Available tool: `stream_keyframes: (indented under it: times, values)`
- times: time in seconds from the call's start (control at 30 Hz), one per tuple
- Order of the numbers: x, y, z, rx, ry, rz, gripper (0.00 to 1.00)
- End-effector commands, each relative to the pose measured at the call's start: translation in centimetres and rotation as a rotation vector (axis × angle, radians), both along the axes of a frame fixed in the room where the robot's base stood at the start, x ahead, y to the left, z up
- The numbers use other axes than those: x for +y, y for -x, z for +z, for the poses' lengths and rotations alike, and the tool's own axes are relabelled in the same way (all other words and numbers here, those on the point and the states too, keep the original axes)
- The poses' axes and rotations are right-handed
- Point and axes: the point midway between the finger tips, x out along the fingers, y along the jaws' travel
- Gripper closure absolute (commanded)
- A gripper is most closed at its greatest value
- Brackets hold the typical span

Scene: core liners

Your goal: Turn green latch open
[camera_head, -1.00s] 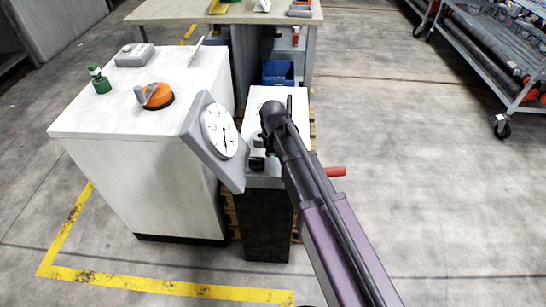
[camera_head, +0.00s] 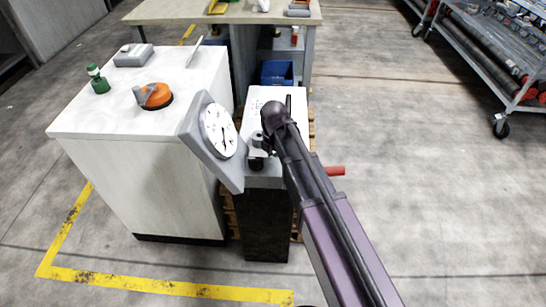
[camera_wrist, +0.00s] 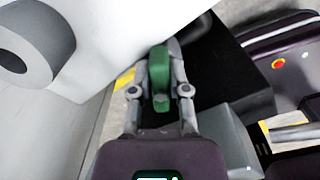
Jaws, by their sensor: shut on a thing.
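The green latch (camera_wrist: 159,72) is in the middle of the wrist view, between the two fingers of my gripper (camera_wrist: 160,85). My gripper is shut on it, with one finger against each side. The latch stands beside a white surface. In the head view the latch and my fingers are hidden behind the dial panel and my arm.
A grey panel with a white dial (camera_head: 219,131) stands close to the left of my arm. A white cabinet (camera_head: 140,190) carries an orange knob (camera_head: 154,95) and a green valve-like part (camera_head: 97,79). A blue bin (camera_head: 278,73) is behind.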

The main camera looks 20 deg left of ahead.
Motion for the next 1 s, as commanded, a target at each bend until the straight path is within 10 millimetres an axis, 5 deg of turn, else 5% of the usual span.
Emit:
stream_keyframes:
  times: [1.0]
  values:
    - [-0.55, 0.63, -0.02, 0.002, 0.0, -0.868, 1.0]
